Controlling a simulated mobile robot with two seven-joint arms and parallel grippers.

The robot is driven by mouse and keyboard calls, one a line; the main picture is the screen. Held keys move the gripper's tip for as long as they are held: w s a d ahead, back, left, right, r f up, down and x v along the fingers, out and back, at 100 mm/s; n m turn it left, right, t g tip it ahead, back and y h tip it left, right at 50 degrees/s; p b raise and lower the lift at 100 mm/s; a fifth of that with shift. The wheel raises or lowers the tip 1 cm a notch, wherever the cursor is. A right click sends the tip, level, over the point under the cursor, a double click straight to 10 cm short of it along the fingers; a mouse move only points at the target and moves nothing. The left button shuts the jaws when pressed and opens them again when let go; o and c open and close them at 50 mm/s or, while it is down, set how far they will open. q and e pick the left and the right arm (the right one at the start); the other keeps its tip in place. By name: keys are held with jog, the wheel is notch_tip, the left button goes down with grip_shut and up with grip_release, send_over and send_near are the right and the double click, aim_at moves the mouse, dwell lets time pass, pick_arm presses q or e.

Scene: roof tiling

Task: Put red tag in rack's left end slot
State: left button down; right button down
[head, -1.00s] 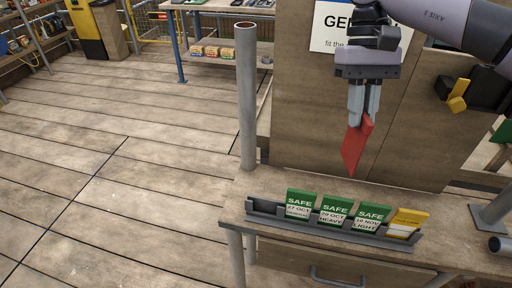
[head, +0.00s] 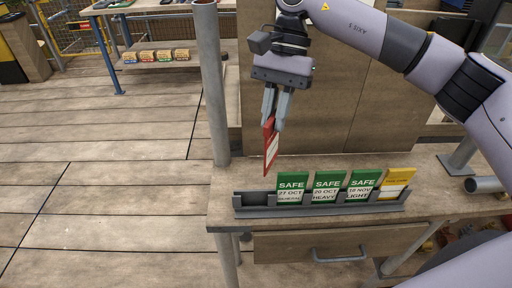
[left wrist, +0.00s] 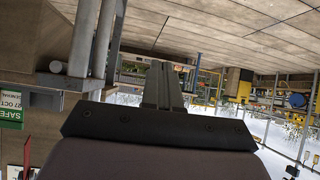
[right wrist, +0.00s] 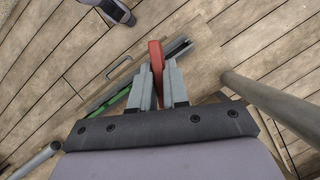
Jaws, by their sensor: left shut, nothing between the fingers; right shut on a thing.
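My right gripper (head: 274,122) is shut on the red tag (head: 271,148), a thin red card with a pale label. The tag hangs upright above the left part of the grey rack (head: 250,212). It also shows edge-on between the fingers in the right wrist view (right wrist: 156,62). The rack lies on the bench; its left end slot (head: 255,199) is empty. Green SAFE tags (head: 291,187) fill several slots to the right, and a yellow tag (head: 396,184) stands at the right end. My left gripper (left wrist: 163,88) shows only in the left wrist view, shut and empty, away from the rack.
A grey upright pole (head: 211,90) stands at the bench's left corner, close to the rack's left end. A wooden board (head: 340,120) rises behind the rack. A short pipe (head: 485,184) lies at the right. A drawer with handle (head: 340,254) is below the bench top.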

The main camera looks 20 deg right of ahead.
jog(key=f+m, duration=0.1)
jog(key=a+f+m+t+b, duration=0.1)
jog(key=m, duration=0.1)
jog(key=shift+f+y, duration=0.15)
jog(key=shift+y, duration=0.25)
jog(key=m+b, duration=0.1)
jog(key=f+m+t+b, duration=0.1)
jog(key=shift+a+m, duration=0.4)
jog(key=shift+w+a+f+m+t+b, duration=0.1)
jog(key=shift+a+f+m+t+b, duration=0.3)
jog(key=shift+m, duration=0.75)
jog(key=shift+w+a+f+m+t+b, duration=0.15)
jog(key=shift+m+t+b, duration=0.4)
jog(key=shift+m, duration=0.55)
jog(key=shift+s+a+f+m+t+b, duration=0.1)
jog(key=shift+f+m+t+b, duration=0.4)
jog(key=shift+m, duration=0.65)
jog(key=shift+r, duration=0.1)
